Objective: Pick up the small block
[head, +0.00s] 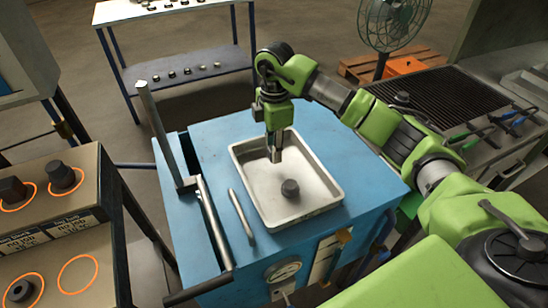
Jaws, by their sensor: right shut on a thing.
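My right gripper (275,153) points down over the shallow metal tray (322,208) on the blue cart. Its fingers are shut on a small block, which is hardly visible between the fingertips at this size. A dark, short, rounded block (290,188) lies in the tray, below and to the right of the fingertips, apart from them. My left gripper is not in view.
A metal rod (241,216) lies left of the tray on the blue cart (213,137). A panel (45,225) with orange rings and dark blocks stands at left. A grated bench (440,95) with tongs is at right. A fan (393,22) and shelf (190,75) stand behind.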

